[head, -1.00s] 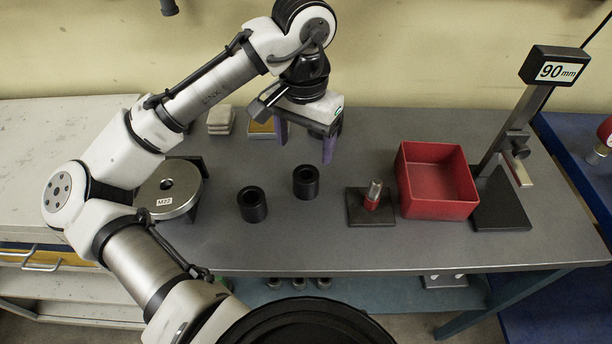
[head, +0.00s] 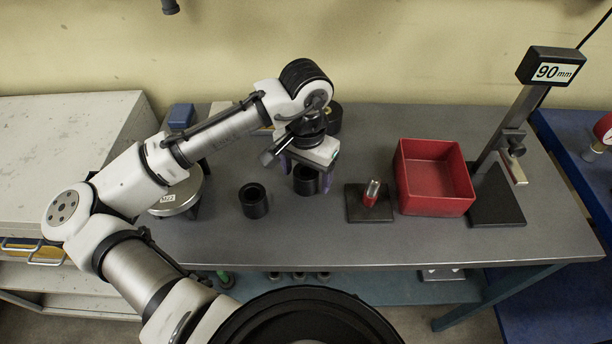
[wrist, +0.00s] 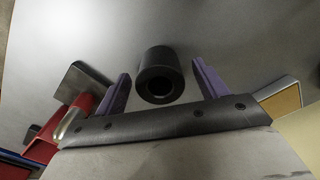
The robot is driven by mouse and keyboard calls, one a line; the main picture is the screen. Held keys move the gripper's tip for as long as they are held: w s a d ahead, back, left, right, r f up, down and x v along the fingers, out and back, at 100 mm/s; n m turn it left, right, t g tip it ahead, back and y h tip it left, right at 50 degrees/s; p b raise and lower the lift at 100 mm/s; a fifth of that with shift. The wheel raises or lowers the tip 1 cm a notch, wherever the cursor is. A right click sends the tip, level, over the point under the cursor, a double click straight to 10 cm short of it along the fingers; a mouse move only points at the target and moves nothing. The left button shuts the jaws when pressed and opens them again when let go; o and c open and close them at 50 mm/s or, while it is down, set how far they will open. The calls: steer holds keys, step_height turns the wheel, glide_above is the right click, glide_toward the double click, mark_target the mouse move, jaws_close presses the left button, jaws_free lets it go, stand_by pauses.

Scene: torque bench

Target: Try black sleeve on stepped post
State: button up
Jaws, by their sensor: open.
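Two black sleeves stand upright on the grey bench. The left sleeve (head: 253,201) is clear of my gripper. The right sleeve (head: 305,182) is partly hidden under my gripper (head: 308,180), whose purple fingers are open on either side of it. In the wrist view the right sleeve (wrist: 160,76) shows its open bore between the spread fingers of my gripper (wrist: 160,88); I cannot tell whether they touch it. The stepped post (head: 371,193), red below with a silver top, stands on a dark square base right of the gripper.
A red open bin (head: 436,178) stands right of the post. A height stand with a "90 mm" sign (head: 552,71) is farther right. A round plate marked M22 (head: 176,199) lies at the left. The front of the bench is clear.

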jaws_close()
stand_by(0.3)
steer(key=shift+r, duration=0.2)
